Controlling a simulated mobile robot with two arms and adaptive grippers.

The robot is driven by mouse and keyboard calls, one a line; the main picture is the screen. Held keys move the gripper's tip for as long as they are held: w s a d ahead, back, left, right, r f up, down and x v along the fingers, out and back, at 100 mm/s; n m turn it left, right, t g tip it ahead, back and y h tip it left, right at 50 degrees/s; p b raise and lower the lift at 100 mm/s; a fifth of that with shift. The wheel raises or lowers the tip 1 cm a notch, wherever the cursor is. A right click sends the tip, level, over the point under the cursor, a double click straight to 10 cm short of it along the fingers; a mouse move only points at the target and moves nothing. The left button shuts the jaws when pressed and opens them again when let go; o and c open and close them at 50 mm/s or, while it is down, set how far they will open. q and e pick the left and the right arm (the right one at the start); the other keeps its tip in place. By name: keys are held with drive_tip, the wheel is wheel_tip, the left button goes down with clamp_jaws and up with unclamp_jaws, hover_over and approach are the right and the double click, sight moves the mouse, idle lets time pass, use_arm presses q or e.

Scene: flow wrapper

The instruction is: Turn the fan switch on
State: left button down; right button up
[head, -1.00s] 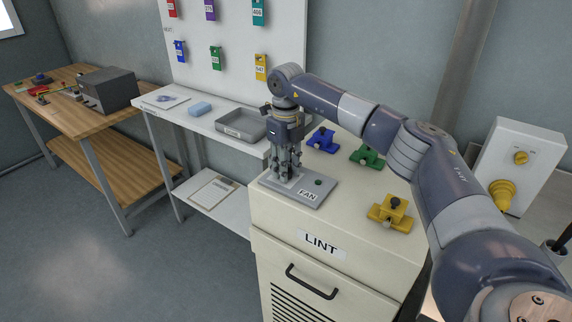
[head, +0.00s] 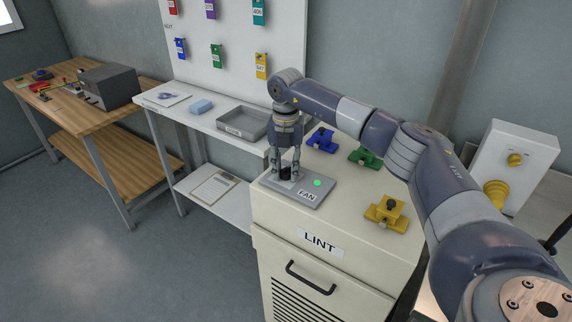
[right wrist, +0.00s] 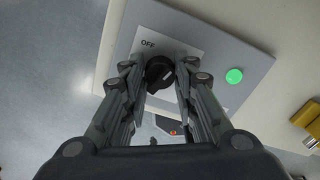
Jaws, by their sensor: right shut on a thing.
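The fan switch is a black rotary knob (right wrist: 159,73) on a grey plate labelled FAN (head: 308,195), on top of the cream LINT cabinet (head: 283,217). The plate also shows in the right wrist view (right wrist: 238,52), with the word OFF readable beside the knob. A round indicator lamp (head: 317,183) on the plate glows bright green; it also glows in the right wrist view (right wrist: 234,76). My right gripper (head: 286,175) points down over the knob. In the right wrist view its fingers (right wrist: 155,78) are on either side of the knob, shut on it. My left gripper is not in view.
Blue (head: 322,140), green (head: 365,157) and yellow (head: 386,213) clamp-like pieces stand on the cabinet top near the plate. A grey tray (head: 243,137) lies on the white shelf to the left. A white box with yellow knobs (head: 530,150) is at the right.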

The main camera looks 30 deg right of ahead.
sight(286, 168)
drive_tip(key=m+p, duration=0.1)
drive_tip(key=m, duration=0.3)
drive_tip(key=shift+m, duration=0.7)
drive_tip(key=o, duration=1)
drive_tip(key=shift+o, duration=0.2)
wheel_tip(286, 168, up, 12)
